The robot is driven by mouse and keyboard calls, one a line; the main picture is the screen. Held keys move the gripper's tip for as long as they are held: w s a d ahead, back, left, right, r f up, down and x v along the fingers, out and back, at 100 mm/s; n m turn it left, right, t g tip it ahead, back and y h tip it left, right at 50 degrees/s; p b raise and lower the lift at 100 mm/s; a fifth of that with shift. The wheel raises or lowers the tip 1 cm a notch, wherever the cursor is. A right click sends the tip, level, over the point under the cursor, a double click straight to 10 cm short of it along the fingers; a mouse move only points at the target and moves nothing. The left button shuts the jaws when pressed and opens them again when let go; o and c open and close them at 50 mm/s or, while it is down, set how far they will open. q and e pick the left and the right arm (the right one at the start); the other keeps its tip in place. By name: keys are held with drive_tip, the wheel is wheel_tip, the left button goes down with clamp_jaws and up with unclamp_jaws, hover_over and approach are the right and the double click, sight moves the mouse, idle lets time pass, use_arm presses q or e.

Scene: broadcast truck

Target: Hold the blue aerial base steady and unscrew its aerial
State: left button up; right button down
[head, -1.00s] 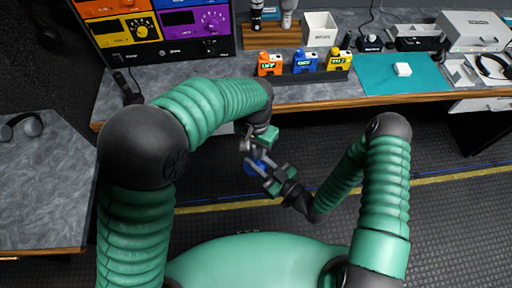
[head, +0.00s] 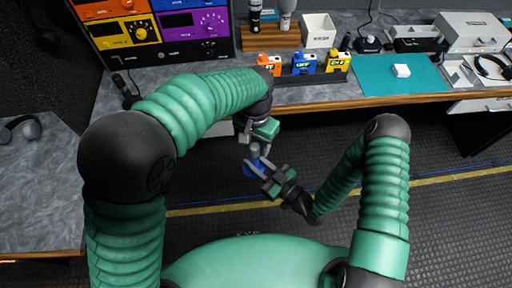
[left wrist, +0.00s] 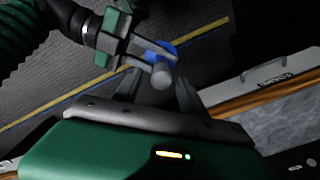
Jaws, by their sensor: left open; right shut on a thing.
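The blue aerial base (head: 251,171) is held in the air in front of the bench. My right gripper (head: 268,173) is shut on it; this gripper also shows in the left wrist view (left wrist: 144,46). In the left wrist view the blue base (left wrist: 163,49) is partly hidden by the right gripper's fingers. The aerial's grey round end (left wrist: 162,76) points towards my left gripper (left wrist: 159,82). The left fingers are open, one on each side of the aerial's end, with gaps visible. In the head view my left gripper (head: 254,146) is just above the base.
The bench carries orange (head: 268,64), blue (head: 304,64) and yellow (head: 338,62) labelled units in a dark rack. A teal mat (head: 375,83) with a white block (head: 401,71) lies to the right. The bench's wooden edge (head: 390,98) is beyond my grippers. Open floor lies below.

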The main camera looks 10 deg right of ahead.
sight(255, 151)
use_arm(q)
drive_tip(key=shift+r, duration=0.35)
drive_tip(key=shift+c, duration=0.4)
drive_tip(key=m, duration=0.4)
drive_tip(key=shift+s, duration=0.2)
drive_tip(key=m, duration=0.3)
drive_tip(key=shift+s+r, duration=0.1)
drive_tip(key=shift+r, duration=0.15)
drive_tip(key=m, duration=0.4)
drive_tip(key=shift+a+r, duration=0.1)
drive_tip(key=shift+r, duration=0.2)
drive_tip(key=m, duration=0.3)
drive_tip(key=shift+r, duration=0.35)
drive_tip(key=m, duration=0.1)
drive_tip(key=r+m, duration=0.1)
drive_tip(key=m, duration=0.3)
drive_tip(key=shift+w+r, duration=0.2)
drive_tip(key=shift+r, duration=0.05)
wheel_tip(255, 151, down, 8)
drive_tip(key=shift+r, duration=0.1)
drive_tip(key=shift+c, duration=0.2)
